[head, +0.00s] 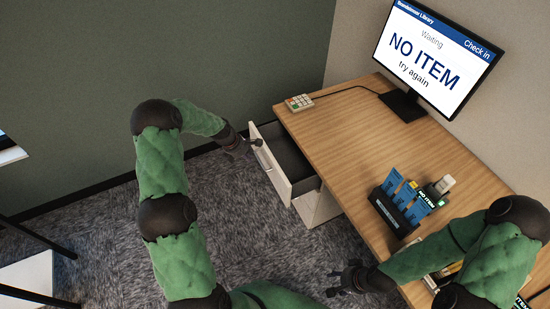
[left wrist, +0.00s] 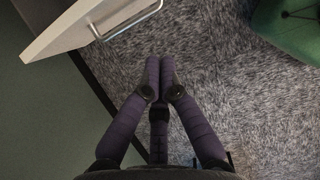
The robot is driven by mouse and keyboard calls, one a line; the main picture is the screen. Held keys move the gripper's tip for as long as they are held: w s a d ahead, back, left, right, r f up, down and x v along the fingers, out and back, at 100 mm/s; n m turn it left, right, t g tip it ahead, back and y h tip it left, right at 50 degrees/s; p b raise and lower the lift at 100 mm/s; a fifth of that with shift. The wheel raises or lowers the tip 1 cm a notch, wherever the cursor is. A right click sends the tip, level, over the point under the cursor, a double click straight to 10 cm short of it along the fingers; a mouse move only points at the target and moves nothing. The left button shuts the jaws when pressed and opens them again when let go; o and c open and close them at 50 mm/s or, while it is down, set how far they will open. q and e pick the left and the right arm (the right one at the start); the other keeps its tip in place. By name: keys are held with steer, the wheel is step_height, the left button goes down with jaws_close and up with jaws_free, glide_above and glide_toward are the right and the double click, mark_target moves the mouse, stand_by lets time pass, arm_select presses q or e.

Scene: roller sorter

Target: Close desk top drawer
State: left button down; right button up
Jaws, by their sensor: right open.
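The desk's top drawer (head: 272,165) is pulled out in the head view, showing its dark inside. Its pale front panel also shows at the upper left of the left wrist view (left wrist: 75,22), with a silver bar handle (left wrist: 128,24). My left gripper (head: 246,147) is near the drawer front, by its far end. In the left wrist view its fingers (left wrist: 160,68) are together with nothing between them, apart from the handle in that picture. Whether it touches the panel cannot be told. My right gripper (head: 336,281) is open and empty beside the desk's front edge.
The wooden desk (head: 345,130) bears a monitor (head: 430,60) reading "NO ITEM", a keypad (head: 299,102) and a holder with blue cards (head: 400,205). A pale lower drawer (head: 318,207) is under the open one. Carpet (head: 110,220) is clear in front.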

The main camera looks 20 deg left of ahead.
arm_select(q)
steer(key=w+d+f+b, duration=0.1)
steer(key=w+f, duration=0.1)
steer(key=f, duration=0.1)
steer(key=w+d+f+b, duration=0.1)
steer(key=d+f, duration=0.1)
steer(key=f, duration=0.1)
steer(key=w+d+f+b, duration=0.1)
steer(key=w+d+f, duration=0.1)
steer(key=f, duration=0.1)
steer(key=shift+w+f+b, duration=0.1)
steer(key=shift+w+b, duration=0.2)
steer(key=shift+w, duration=0.05)
arm_select(e)
step_height(320, 180, down, 4)
steer(key=shift+r, duration=0.2)
